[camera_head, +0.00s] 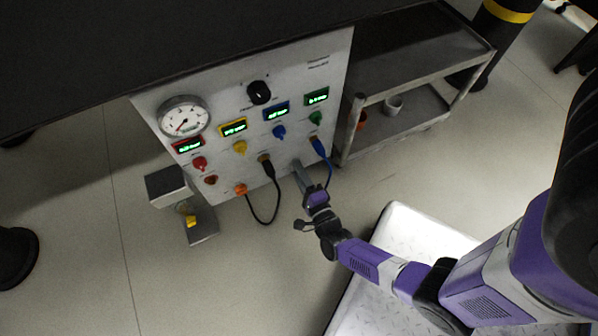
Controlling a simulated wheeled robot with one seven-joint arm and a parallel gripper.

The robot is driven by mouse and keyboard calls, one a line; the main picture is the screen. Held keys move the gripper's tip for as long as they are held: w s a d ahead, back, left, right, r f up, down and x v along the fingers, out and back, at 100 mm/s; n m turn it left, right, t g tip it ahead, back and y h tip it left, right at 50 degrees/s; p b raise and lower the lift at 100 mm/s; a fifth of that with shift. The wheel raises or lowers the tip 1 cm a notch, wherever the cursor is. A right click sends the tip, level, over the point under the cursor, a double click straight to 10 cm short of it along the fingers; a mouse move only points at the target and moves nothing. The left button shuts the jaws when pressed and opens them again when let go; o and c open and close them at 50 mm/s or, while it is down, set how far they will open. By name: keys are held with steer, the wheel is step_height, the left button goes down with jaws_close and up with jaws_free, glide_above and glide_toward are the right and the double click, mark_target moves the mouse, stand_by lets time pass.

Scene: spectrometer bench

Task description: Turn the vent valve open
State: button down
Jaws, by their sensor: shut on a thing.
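The pale instrument panel (225,125) faces me under a dark bench top. My gripper (299,174) reaches its lower right part, between the black cable's plug and the blue cable's plug. It is shut on a small part there, which I take to be the vent valve. The gripper covers most of that part, so its turn angle cannot be told.
A round gauge (183,118), a black knob (259,92) and coloured knobs sit on the panel. A black cable (253,213) and a blue cable (329,165) hang close beside my gripper. A grey shelf cart (425,75) stands right of the panel.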

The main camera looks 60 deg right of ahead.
steer(key=shift+s+m, duration=0.1)
steer(key=shift+m, duration=0.4)
steer(key=c, duration=1)
jaws_free()
steer(key=shift+c, duration=0.2)
